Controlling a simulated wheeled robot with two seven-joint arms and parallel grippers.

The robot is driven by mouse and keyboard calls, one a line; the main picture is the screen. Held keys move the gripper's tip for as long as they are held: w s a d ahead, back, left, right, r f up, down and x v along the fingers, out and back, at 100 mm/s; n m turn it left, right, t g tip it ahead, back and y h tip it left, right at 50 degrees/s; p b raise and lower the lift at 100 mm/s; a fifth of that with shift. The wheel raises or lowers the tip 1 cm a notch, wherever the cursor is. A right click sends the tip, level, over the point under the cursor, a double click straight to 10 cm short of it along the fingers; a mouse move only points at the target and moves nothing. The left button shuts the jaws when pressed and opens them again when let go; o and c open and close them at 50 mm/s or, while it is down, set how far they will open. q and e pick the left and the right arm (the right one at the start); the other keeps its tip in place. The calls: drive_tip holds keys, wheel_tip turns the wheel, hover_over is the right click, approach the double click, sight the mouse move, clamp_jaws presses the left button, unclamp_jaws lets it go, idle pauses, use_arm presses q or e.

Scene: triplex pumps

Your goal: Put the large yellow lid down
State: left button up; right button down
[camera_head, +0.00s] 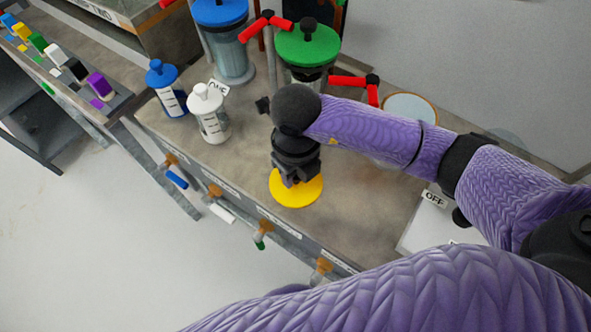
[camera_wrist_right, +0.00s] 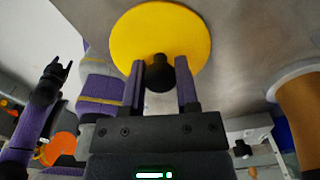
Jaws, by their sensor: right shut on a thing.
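The large yellow lid (camera_head: 297,192) is a flat disc over the front part of the bench top, seen near the centre of the head view. My right gripper (camera_head: 296,178) is shut on its black knob, which shows between the fingers in the wrist view, where the yellow disc (camera_wrist_right: 160,32) also shows. The gripper points down and hides part of the lid. The lid looks close to the bench, but I cannot tell whether it touches. My left gripper (camera_wrist_right: 52,75) shows small in the wrist view, with its fingers apart and empty.
An open clear vessel with an orange rim (camera_head: 410,106) stands behind my right arm. Green-lidded (camera_head: 307,45) and blue-lidded (camera_head: 221,14) vessels stand at the back. Bare bench (camera_head: 365,210) lies right of the lid.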

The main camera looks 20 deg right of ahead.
drive_tip(key=shift+f, duration=0.15)
drive_tip(key=c, duration=0.6)
unclamp_jaws()
drive_tip(key=shift+o, duration=1.2)
use_arm(q)
drive_tip(key=shift+w+f, duration=0.1)
drive_tip(key=shift+w, duration=0.4)
drive_tip(key=shift+d, duration=0.1)
